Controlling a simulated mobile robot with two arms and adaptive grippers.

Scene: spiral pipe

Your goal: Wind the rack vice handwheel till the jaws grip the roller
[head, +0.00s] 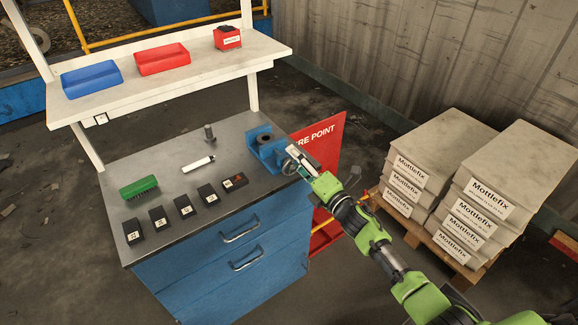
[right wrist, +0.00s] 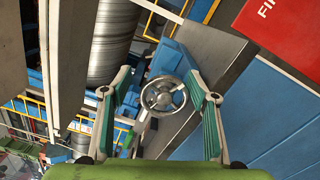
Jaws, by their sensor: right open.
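The blue vice (head: 262,150) stands at the right end of the grey bench top. A dark round piece, perhaps the roller (head: 264,139), shows between its jaws; whether they touch it I cannot tell. The silvery spoked handwheel (right wrist: 162,96) is on the vice's near side. My right gripper (head: 297,165) is at the handwheel and partly hides it in the head view. In the right wrist view my right gripper (right wrist: 158,76) is open, with the wheel framed between its fingers and gaps on both sides. My left gripper is not in view.
The bench top (head: 178,211) holds a green brush (head: 139,187), a white marker (head: 198,164), a grey post (head: 209,133) and several black blocks. A shelf (head: 190,68) with bins overhangs the back. A red sign (head: 322,150) and stacked bags (head: 432,160) stand to the right.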

